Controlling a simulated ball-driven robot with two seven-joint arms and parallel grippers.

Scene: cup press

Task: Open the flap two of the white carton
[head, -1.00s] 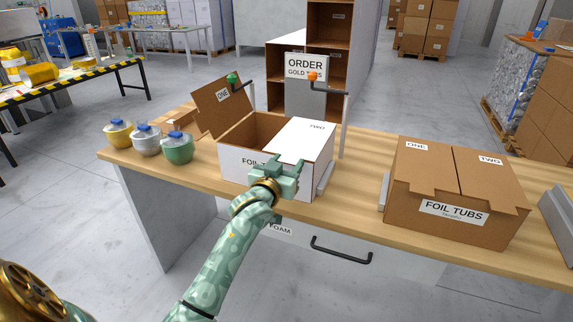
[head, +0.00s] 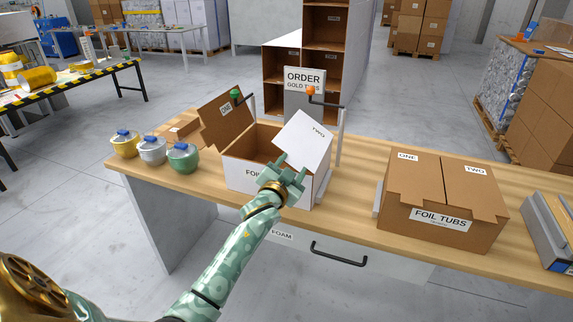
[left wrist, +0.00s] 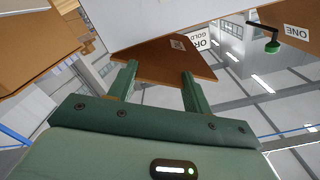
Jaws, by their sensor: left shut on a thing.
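The white carton (head: 240,174) stands on the wooden bench with its left part open. Its flap two (head: 302,138), white with a TWO label, is partly raised and tilted. Flap one (head: 225,118) stands open at the left, showing its brown face, by a green-tipped holder (head: 235,94). My left gripper (head: 293,168) is at the near edge of flap two and shut on it. The left wrist view shows its two fingers (left wrist: 159,70) from behind; the exact grip is hard to see there. My right gripper is out of view.
An orange-tipped holder (head: 311,90) on an upright post stands behind flap two. A closed brown carton (head: 440,205) is on the right. An ORDER sign (head: 304,79) is behind.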

